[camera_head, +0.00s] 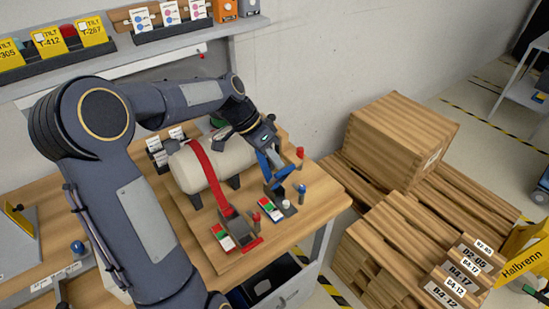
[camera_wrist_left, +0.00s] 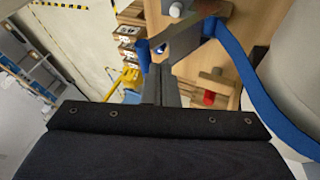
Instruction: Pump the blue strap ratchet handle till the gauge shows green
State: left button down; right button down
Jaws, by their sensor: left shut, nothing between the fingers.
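A blue strap ratchet (camera_head: 276,172) is on the wooden bench, at the right end of a beige cylinder (camera_head: 226,155). In the left wrist view the blue strap (camera_wrist_left: 243,68) curves down from the grey ratchet body, and a blue handle end (camera_wrist_left: 143,57) shows left of it. My left gripper (camera_head: 268,143) is shut and empty, right over the ratchet. Its dark fingers (camera_wrist_left: 160,82) overlap the ratchet in the wrist view; whether they touch the handle I cannot tell. A red, white and green gauge plate (camera_head: 270,208) lies in front; its reading is too small to tell. My right gripper is not in view.
A red strap (camera_head: 205,168) and its ratchet (camera_head: 233,226) are on the left, with a second gauge plate (camera_head: 222,238). Posts with red (camera_head: 300,152) and blue (camera_head: 302,188) knobs stand close by. A wooden crate (camera_head: 398,137) and pallets are beyond the bench's right edge.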

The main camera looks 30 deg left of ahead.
pick_arm(q)
jog(key=s+d+f+t+y+b, duration=0.1)
jog(key=d+f+y+b, duration=0.2)
jog(key=b, duration=0.3)
jog(key=s+d+f+m+t+y+b, duration=0.1)
jog(key=d+f+t+y+b, duration=0.1)
jog(key=b, duration=0.4)
jog(key=s+d+f+m+t+y+b, duration=0.1)
jog(key=s+d+f+y+b, duration=0.1)
jog(key=d+f+y+b, duration=0.2)
jog(key=shift+d+y+b, duration=0.4)
jog(key=shift+y+b, duration=0.2)
jog(key=shift+b, duration=0.75)
jog(key=shift+s+d+f+b, duration=0.15)
jog(key=shift+f+b, duration=0.25)
jog(key=shift+b, duration=0.1)
jog(key=shift+f, duration=0.15)
